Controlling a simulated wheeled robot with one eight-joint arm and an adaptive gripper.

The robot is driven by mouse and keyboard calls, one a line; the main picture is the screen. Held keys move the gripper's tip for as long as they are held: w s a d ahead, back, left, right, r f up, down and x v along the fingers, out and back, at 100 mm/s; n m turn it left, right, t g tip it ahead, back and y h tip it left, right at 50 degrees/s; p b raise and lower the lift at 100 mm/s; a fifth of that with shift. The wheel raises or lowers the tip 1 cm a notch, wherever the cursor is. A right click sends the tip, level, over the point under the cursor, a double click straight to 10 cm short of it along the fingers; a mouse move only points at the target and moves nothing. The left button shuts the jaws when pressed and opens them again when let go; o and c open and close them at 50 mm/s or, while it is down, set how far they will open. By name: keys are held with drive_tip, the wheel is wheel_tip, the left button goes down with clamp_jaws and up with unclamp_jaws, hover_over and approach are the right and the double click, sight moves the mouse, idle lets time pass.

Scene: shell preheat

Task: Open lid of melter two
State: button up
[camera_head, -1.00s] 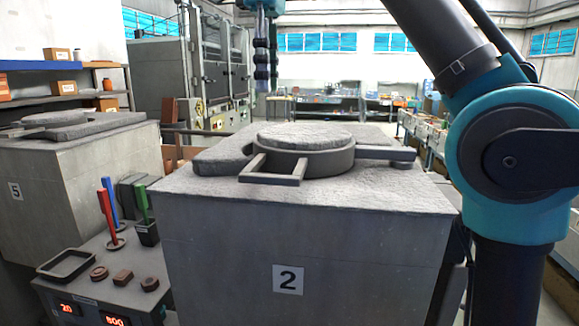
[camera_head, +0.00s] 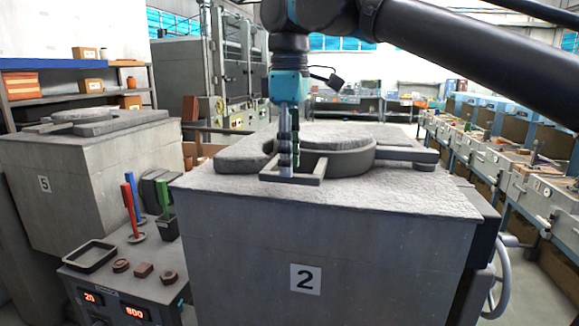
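Melter two (camera_head: 350,255) is the grey block with a "2" plate in the centre of the head view. Its round lid (camera_head: 335,158) lies flat and closed on top, with a dark rim and an arm reaching right to a pivot. A rectangular frame handle (camera_head: 312,181) sticks out at the lid's front left. My gripper (camera_head: 286,172) points straight down at this handle, its fingertips at or inside the frame. The fingers appear one behind the other, so I cannot tell if they grip a bar. The far finger is partly hidden.
Melter five (camera_head: 75,165) stands at the left. A control box (camera_head: 125,290) in front of it carries red, blue and green-handled tools, a small tray and brown pieces. A handwheel (camera_head: 500,280) is at melter two's right side. Workbenches (camera_head: 520,180) line the right.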

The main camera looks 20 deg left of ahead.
drive_tip(key=shift+f, duration=1)
clamp_jaws()
